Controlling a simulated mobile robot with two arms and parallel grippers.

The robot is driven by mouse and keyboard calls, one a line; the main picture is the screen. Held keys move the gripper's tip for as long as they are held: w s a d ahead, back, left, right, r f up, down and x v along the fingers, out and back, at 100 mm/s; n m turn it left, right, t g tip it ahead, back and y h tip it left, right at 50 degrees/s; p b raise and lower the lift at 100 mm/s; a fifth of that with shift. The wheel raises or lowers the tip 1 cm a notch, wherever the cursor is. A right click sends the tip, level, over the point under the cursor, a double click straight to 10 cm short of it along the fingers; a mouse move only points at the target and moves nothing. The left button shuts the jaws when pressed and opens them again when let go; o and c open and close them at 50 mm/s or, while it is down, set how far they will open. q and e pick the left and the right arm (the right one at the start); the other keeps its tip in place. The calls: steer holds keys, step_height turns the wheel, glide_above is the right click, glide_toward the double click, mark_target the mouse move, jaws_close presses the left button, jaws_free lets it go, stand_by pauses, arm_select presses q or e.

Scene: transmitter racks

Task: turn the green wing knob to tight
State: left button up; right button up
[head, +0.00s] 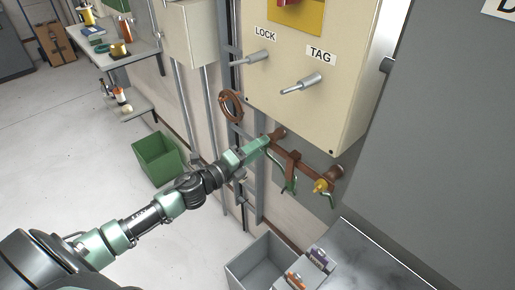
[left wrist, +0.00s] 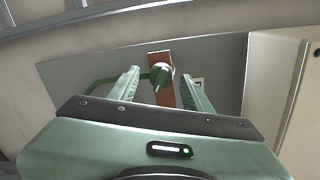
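A dark green knob (left wrist: 161,75) sits in front of a brown upright bar (left wrist: 155,57) in the left wrist view. A thin green arm reaches from it to the left, past the left finger. My left gripper (left wrist: 160,73) is open, with one finger on each side of the knob and a gap on both sides. In the head view my left gripper (head: 266,141) is at the upper left end of the brown pipework (head: 296,163) below the cabinet. It covers part of that end, and I cannot make out the knob there. My right gripper is not in view.
A beige cabinet (head: 318,85) with LOCK and TAG handles hangs just above the pipework. A brown handwheel (head: 230,105) and a brass knob (head: 321,185) are nearby. A grey bin (head: 243,272) and a green bin (head: 151,158) stand below. The floor at left is clear.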

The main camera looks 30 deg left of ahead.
arm_select(q)
steer(key=b+v, duration=0.2)
steer(key=v, duration=0.5)
steer(key=shift+s, duration=0.4)
steer(key=shift+a, duration=0.1)
